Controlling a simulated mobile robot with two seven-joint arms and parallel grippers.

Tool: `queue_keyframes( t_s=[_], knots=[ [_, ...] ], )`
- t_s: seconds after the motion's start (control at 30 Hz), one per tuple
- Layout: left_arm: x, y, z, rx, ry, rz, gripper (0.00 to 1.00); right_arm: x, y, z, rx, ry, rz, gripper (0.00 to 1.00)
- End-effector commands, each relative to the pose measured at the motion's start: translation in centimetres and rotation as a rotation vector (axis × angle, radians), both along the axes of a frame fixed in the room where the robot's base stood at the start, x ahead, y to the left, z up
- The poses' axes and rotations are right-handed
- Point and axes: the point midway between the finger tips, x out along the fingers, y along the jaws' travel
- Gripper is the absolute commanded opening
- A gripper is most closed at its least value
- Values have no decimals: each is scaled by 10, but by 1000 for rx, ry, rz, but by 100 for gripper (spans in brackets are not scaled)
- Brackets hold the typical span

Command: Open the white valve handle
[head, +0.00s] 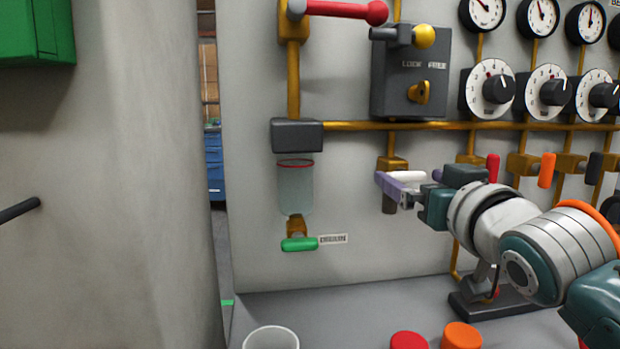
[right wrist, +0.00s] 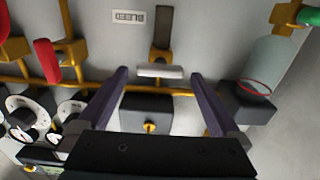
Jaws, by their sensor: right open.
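The white valve handle (head: 410,176) sits on a brass fitting (head: 393,163) on the grey panel. It also shows in the right wrist view as a white bar (right wrist: 160,71) lying crosswise. My right gripper (head: 391,187) is at this handle, with purple fingers that partly cover it in the head view. In the right wrist view its open fingers (right wrist: 159,77) stand on either side of the white bar with gaps; nothing is gripped. A dark brown part (right wrist: 162,27) hangs from the same fitting. My left gripper is out of view.
Red (head: 493,168) and orange (head: 547,170) handles hang to the right. A grey lock box (head: 411,75) is above, and a clear cylinder (head: 295,190) with a green handle (head: 299,244) is left. A white cup (head: 271,338) and red and orange caps stand below.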

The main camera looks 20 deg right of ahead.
Motion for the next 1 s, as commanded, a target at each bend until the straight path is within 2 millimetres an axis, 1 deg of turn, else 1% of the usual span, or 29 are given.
queue_keyframes(
  t_s=[0.1,0.37,1.0],
  knots=[
    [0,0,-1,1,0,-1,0,6,-1,0,-1,0,0,100],
    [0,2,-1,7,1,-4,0,7,-2,0,-1,0,0,100],
    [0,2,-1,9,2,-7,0,7,-1,0,0,0,1,28]
  ],
)
